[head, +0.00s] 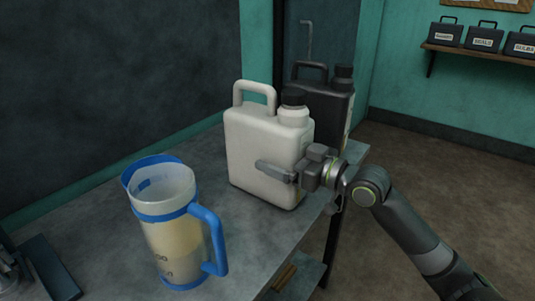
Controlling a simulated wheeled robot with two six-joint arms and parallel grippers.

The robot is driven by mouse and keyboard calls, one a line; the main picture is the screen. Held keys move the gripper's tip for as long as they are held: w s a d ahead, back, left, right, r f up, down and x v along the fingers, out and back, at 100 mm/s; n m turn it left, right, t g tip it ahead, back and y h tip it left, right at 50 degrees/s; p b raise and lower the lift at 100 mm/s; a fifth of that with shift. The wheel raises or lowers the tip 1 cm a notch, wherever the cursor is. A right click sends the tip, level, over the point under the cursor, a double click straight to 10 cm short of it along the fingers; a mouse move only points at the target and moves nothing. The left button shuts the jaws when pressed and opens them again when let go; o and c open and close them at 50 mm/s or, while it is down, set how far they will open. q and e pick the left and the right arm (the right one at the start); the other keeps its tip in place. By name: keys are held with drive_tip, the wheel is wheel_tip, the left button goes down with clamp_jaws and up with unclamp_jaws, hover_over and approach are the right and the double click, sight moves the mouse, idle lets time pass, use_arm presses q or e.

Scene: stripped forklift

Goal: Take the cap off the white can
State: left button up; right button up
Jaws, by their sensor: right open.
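The white can (262,150) stands upright on the workbench, with a looped handle at its upper left. Its black cap (294,97) sits on the white neck at its upper right. My right gripper (275,171) comes in from the right, in front of the can's lower right side and well below the cap. It is open with nothing in its jaws; its fingers overlap the can in the picture, and I cannot tell whether they touch it. My left gripper does not show.
A clear jug with blue rim and handle (207,240) stands on the workbench (100,215) at front left. A black can (325,110) stands close behind the white can. Dark items lie at the lower left. Labelled boxes (483,38) sit on a wall shelf.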

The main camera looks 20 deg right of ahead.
drive_tip(key=c, duration=1.7)
drive_tip(key=shift+r, duration=0.1)
drive_tip(key=shift+c, duration=1)
